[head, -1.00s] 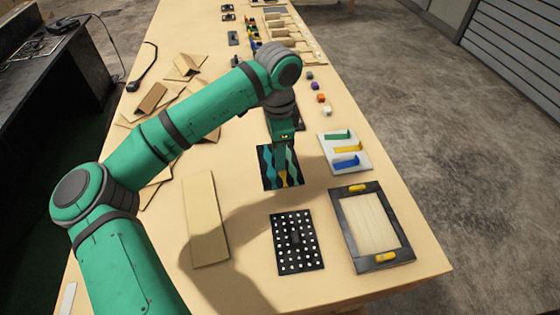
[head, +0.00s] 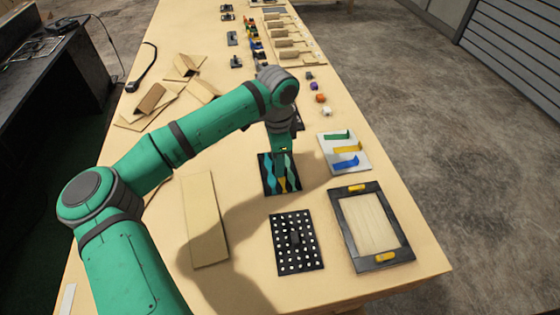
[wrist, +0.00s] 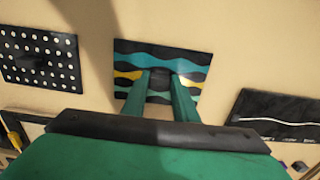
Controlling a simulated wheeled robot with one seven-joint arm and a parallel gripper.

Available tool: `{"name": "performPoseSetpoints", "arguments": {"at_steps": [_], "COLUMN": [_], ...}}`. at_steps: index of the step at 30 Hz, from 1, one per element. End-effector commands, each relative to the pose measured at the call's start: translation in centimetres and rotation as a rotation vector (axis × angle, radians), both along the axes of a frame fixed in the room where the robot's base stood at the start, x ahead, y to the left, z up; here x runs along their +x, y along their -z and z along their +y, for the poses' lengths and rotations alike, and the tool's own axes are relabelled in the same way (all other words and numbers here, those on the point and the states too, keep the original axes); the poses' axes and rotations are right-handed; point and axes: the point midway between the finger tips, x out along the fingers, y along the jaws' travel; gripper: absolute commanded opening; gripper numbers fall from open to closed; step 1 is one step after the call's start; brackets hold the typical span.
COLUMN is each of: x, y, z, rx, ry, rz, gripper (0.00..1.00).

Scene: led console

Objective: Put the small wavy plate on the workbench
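The small wavy plate (head: 268,178), black with teal and yellow waves, lies flat at the workbench top (head: 345,290), left of a light panel. It also shows in the wrist view (wrist: 190,60). My gripper (head: 282,174) points down over its middle. In the wrist view the two green fingers (wrist: 161,78) stand on either side of the plate's dark central handle and close in on it. Whether the plate's underside touches the bench cannot be told exactly.
A dotted black plate (head: 297,258) lies nearer, with a black-framed panel (head: 375,225) to its right. A white panel with coloured handles (head: 335,165) is at right. A bare wooden board (head: 205,220) lies left. A dark plate with a white line (wrist: 285,112) is close by.

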Motion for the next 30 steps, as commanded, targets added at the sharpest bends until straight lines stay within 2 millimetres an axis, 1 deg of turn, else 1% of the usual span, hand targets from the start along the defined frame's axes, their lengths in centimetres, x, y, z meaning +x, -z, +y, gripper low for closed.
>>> {"name": "performPoseSetpoints", "arguments": {"at_steps": [1,2,3,11,14,17,20,27,30], "x": [0.0,0.0,0.0,0.0,0.0,0.1,0.1,0.1,0.0], "y": [0.0,0.0,0.0,-0.1,-0.4,-1.4,-3.2,-8.1,-9.8], "z": [0.0,0.0,0.0,-0.2,-0.3,-0.4,-0.5,-0.4,-0.4], "rx": [0.000,0.000,0.000,0.001,0.002,0.000,-0.001,0.000,0.000], "ry": [0.000,0.000,0.000,0.004,0.005,0.006,0.007,0.006,0.006], "rz": [0.000,0.000,0.000,0.000,-0.002,-0.002,-0.002,-0.002,-0.001], "gripper": [0.36,0.43,0.45,0.45,0.45,0.45,0.45,0.45,0.45]}}
